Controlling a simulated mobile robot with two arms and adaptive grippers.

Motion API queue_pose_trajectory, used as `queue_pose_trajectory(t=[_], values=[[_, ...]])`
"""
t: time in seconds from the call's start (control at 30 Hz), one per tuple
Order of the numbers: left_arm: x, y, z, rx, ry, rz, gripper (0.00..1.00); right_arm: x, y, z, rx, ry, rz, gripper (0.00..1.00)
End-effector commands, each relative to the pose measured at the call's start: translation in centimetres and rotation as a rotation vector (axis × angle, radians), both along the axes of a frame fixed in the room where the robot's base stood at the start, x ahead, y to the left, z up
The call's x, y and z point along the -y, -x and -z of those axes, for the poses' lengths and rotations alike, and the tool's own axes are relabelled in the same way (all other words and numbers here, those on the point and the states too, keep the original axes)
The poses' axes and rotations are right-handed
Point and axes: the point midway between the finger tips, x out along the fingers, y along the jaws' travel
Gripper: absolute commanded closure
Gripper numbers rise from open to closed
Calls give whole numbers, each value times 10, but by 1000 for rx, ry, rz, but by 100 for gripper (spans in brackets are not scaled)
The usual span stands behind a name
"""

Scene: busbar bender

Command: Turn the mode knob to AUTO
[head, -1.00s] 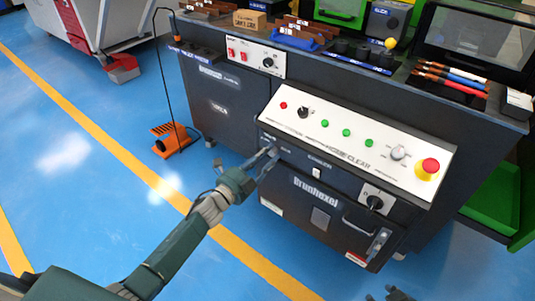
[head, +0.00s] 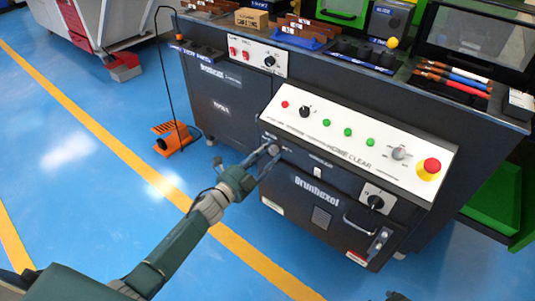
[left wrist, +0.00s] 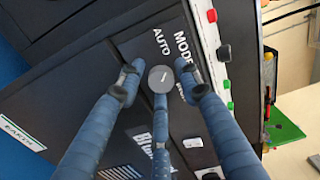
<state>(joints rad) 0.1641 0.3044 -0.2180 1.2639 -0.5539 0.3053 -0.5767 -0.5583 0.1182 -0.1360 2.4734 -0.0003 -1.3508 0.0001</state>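The mode knob (left wrist: 161,79) is a small round grey knob on the dark front panel, with a short light mark on its face. In the left wrist view, the words AUTO and MODE are printed beside it; another label is partly hidden by a finger. In the head view the knob (head: 273,149) is at the upper left of the machine front. My left gripper (head: 265,155) is at the knob. Its fingers are spread, with the knob between the tips (left wrist: 161,80); I cannot tell whether they touch it. Only a dark bit of my right gripper (head: 396,296) shows at the bottom edge.
A sloped white control panel (head: 345,150) with several buttons, a dial and a red emergency stop (head: 430,168) overhangs just above the knob. A black rotary switch (head: 375,203) and a handle (head: 360,225) are lower right. An orange foot pedal (head: 173,139) stands on the floor.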

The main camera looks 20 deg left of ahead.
Motion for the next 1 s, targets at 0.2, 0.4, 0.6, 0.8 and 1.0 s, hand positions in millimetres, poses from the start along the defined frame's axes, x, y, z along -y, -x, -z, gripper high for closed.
queue_pose_trajectory(t=[0.2, 0.4, 0.6, 0.8, 1.0], values=[[1, 1, 1, -2, -1, 1, 66, -1, 0, 0, 0, -1, -2, 66], [-5, 17, 3, -3, -2, 2, 66, -1, 0, 1, -1, -1, -2, 66], [-19, 57, 3, -4, -3, 3, 66, -1, 0, 1, -1, -1, 0, 66], [-33, 92, 2, -3, -1, 0, 66, 0, 0, 0, 0, -1, -1, 66], [-40, 111, 1, -1, 1, 0, 66, 0, 0, 0, 0, -1, -1, 66]])
